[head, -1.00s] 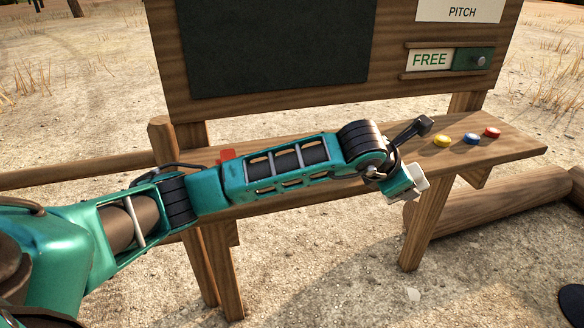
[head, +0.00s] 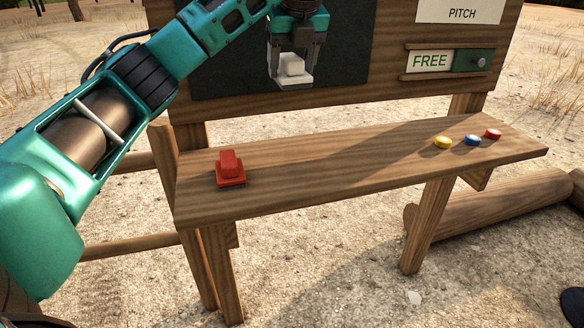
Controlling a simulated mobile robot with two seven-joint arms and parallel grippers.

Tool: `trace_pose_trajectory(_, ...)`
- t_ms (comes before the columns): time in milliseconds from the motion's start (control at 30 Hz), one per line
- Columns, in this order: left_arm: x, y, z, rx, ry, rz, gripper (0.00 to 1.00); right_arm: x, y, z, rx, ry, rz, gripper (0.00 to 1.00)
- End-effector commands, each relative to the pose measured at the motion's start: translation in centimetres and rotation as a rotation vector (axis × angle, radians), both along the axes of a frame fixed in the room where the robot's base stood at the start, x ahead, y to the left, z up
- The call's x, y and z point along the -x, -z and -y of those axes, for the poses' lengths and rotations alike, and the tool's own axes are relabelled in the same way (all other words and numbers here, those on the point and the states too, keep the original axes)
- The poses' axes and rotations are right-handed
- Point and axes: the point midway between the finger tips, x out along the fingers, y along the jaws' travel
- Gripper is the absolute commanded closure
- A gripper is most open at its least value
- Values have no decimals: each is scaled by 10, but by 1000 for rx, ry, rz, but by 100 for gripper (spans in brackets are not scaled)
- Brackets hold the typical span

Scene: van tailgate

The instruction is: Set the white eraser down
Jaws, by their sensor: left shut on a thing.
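My left gripper (head: 292,78) points down in front of the dark board and is shut on the white eraser (head: 291,66). The eraser is a small white block on a wider white base, held upright. It is clear of the wooden shelf (head: 330,172) and above it in the picture. My right gripper is not in view.
A similar red eraser-like block (head: 230,169) sits on the shelf's left end. Yellow (head: 442,142), blue (head: 472,140) and red (head: 493,134) round pieces lie at its right end. The middle of the shelf is clear. The dark board (head: 215,80) stands behind.

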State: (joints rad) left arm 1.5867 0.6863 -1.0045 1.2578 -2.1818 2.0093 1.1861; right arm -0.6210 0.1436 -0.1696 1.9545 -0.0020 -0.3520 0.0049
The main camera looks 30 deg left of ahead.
Motion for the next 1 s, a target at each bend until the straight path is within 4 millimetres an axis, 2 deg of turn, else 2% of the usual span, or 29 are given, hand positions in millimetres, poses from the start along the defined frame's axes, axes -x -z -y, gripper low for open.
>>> trace_pose_trajectory(167, 0, 12, 0, -2, 2, -2, 66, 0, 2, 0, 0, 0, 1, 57)
trace_pose_trajectory(600, 1, 124, 0, -2, 4, -4, 66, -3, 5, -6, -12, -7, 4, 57)
trace_pose_trajectory(700, 0, 143, 0, -2, 3, -2, 66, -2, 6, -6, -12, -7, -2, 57)
trace_pose_trajectory(1000, 0, 168, 0, -1, 4, -1, 66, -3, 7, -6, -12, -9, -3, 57)
